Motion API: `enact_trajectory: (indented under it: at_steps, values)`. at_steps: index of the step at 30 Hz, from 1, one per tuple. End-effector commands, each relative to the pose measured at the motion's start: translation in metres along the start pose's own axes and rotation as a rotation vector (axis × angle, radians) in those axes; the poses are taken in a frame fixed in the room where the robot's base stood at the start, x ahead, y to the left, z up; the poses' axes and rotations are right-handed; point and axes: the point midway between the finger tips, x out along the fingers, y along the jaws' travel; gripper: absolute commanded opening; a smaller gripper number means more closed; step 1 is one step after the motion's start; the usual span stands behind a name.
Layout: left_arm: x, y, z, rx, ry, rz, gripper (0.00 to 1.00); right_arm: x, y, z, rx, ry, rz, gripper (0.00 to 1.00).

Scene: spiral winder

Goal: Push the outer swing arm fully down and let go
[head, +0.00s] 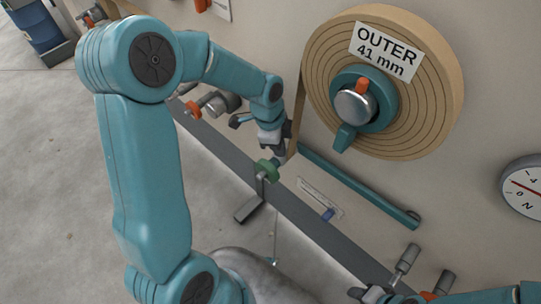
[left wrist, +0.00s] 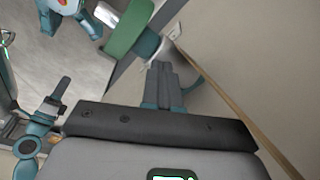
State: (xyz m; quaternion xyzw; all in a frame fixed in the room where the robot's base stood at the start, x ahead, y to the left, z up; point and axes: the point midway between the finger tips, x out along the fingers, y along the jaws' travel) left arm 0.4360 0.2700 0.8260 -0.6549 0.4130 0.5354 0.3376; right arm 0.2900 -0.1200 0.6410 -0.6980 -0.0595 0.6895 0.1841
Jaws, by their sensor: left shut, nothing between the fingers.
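The outer swing arm (head: 365,188) is a teal bar slanting down to the right along the wall. A green roller (head: 267,168) sits near its left end; it also shows in the left wrist view (left wrist: 128,32). My left gripper (head: 281,157) is shut and empty beside the roller. In the left wrist view its fingers (left wrist: 160,72) are together just below the roller's grey hub. I cannot tell whether they touch the arm. The bar's left end is partly hidden behind my gripper. What seems to be my right gripper (left wrist: 62,87) shows small in the left wrist view.
The large tan roll (head: 435,80) marked "OUTER 41 mm" hangs on the wall above the arm. Its strip (head: 297,125) runs down close to my left gripper. A dark rail (head: 300,215) crosses below. A dial (head: 525,188) is at the right.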

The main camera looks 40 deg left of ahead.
Motion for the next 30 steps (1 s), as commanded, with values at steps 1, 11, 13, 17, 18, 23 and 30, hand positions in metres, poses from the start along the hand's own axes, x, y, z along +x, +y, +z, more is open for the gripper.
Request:
enact_trajectory:
  at_steps: [1, 11, 13, 17, 18, 23, 30]
  values:
    - [-0.007, 0.0, -0.002, 0.0, 0.0, 0.0, 0.0, -0.006, -0.002, 0.0, 0.0, 0.0, 0.0, 0.43]
    - [-0.032, 0.0, -0.007, 0.0, 0.001, -0.001, 0.0, -0.024, -0.009, 0.001, 0.0, 0.0, 0.0, 0.43]
    - [-0.037, 0.0, -0.008, 0.0, 0.001, -0.001, 0.0, -0.027, -0.01, 0.001, 0.0, 0.0, 0.0, 0.43]
    - [-0.047, 0.0, -0.01, 0.0, 0.001, -0.001, 0.0, -0.034, -0.012, 0.001, 0.0, 0.0, 0.0, 0.43]
    - [-0.05, 0.0, -0.011, 0.0, 0.0, 0.0, 0.0, -0.036, -0.013, 0.001, 0.0, 0.0, 0.0, 0.43]
    - [-0.062, 0.0, -0.013, 0.0, 0.0, 0.0, 0.0, -0.045, -0.016, 0.001, 0.0, 0.0, 0.0, 0.43]
    - [-0.081, 0.0, -0.017, 0.0, 0.001, -0.001, 0.0, -0.058, -0.021, 0.001, 0.0, 0.0, 0.0, 0.43]
